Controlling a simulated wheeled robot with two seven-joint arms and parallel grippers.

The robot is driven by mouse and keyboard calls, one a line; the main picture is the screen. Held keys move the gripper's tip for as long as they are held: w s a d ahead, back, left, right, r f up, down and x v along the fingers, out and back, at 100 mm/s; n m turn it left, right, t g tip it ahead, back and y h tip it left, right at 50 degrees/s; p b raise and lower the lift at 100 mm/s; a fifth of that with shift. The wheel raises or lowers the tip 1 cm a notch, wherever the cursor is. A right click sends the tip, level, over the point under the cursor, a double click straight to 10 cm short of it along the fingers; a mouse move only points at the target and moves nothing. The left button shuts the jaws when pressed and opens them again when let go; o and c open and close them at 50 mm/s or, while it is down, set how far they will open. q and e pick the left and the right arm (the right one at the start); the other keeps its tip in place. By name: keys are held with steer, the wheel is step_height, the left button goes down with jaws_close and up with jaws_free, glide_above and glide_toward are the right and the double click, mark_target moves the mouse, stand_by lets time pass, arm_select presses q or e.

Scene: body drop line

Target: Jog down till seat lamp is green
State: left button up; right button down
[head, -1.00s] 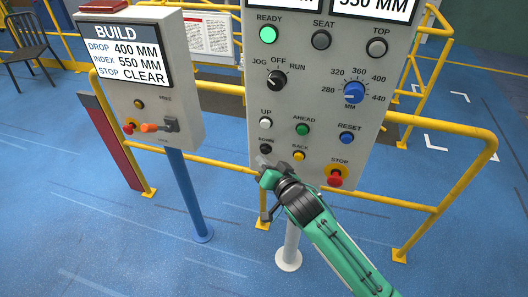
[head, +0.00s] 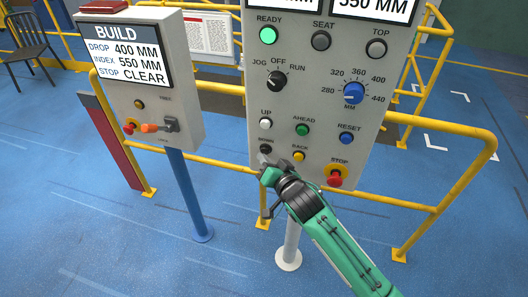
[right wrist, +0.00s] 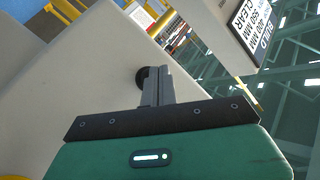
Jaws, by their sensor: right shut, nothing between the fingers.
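The grey control panel (head: 290,105) stands in front of me. Its SEAT lamp (head: 321,40) is dark grey, while the READY lamp (head: 268,35) glows green. The black DOWN button (head: 265,149) sits below the white UP button (head: 265,124). The mode knob (head: 277,82) stands below the labels JOG, OFF and RUN; its exact setting is hard to tell. My right gripper (head: 264,162) is shut and empty, its tips close to the DOWN button. In the right wrist view the shut fingers (right wrist: 157,88) reach a black button (right wrist: 141,77); contact is unclear. My left gripper is out of view.
A red STOP button (head: 335,178) and yellow BACK button (head: 299,156) lie right of my gripper. A BUILD box (head: 184,85) on a blue post (head: 188,195) stands left. Yellow railings (head: 440,145) run behind the panel. Blue floor in front is clear.

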steer(key=shift+w+d, duration=0.15)
steer(key=shift+w, duration=0.35)
stand_by(0.5)
steer(key=shift+s+a+p, duration=0.3)
steer(key=shift+s+p, duration=0.15)
steer(key=shift+s, duration=0.5)
steer(key=s+a+p, duration=0.1)
steer(key=s+a, duration=0.1)
steer(key=s, duration=0.3)
steer(key=shift+s+p, duration=0.3)
steer(key=shift+s, duration=0.05)
stand_by(0.5)
